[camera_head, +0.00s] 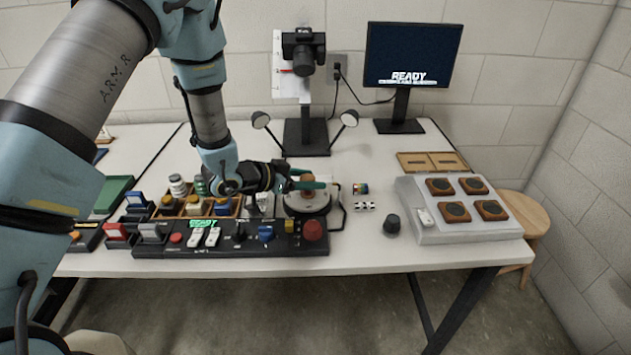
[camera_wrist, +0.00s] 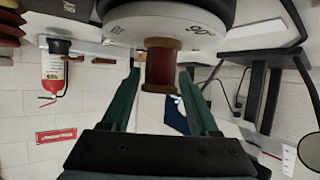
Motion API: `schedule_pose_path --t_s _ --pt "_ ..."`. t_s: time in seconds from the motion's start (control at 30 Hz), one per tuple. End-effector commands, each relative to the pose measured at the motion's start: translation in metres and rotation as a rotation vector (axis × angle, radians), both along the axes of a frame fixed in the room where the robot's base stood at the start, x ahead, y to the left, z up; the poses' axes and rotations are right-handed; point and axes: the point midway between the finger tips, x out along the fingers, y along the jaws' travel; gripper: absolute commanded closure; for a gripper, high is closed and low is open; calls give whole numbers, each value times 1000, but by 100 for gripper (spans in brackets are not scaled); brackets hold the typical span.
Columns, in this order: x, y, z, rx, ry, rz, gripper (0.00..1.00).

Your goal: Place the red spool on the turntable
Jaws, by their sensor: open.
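The red spool (camera_wrist: 160,67), with wooden ends, sits between my open fingers in the wrist view, which looks upside down. Its brown top also shows in the head view (camera_head: 307,180). It appears to stand upright on the round white turntable (camera_head: 306,206), which is marked 90° in the wrist view (camera_wrist: 190,30). My gripper (camera_head: 304,180) is open, with its green fingers on either side of the spool and visible gaps between. The contact between spool and turntable is partly hidden in the head view.
A black control panel (camera_head: 230,240) lies in front of the turntable. A wooden tray of spools and jars (camera_head: 222,210) stands left. A camera on a stand (camera_head: 303,52) is behind, with two lamps. A grey box with brown pads (camera_head: 440,232) stands right, beyond a dark knob (camera_head: 392,224).

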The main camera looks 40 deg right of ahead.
Motion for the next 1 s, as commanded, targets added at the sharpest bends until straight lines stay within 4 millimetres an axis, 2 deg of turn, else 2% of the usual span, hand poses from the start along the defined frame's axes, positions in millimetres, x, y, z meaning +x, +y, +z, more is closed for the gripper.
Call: schedule_pose_path --t_s 0.2,0.4,0.6,0.83,0.93,1.0 --pt "7 43 19 -1 -1 4 39" --pt "11 74 34 0 -1 3 39" --pt "11 87 41 1 0 1 39" --pt "13 89 43 4 -3 7 39" --pt "34 99 46 38 -27 78 39" --pt "66 119 51 97 -59 192 39"
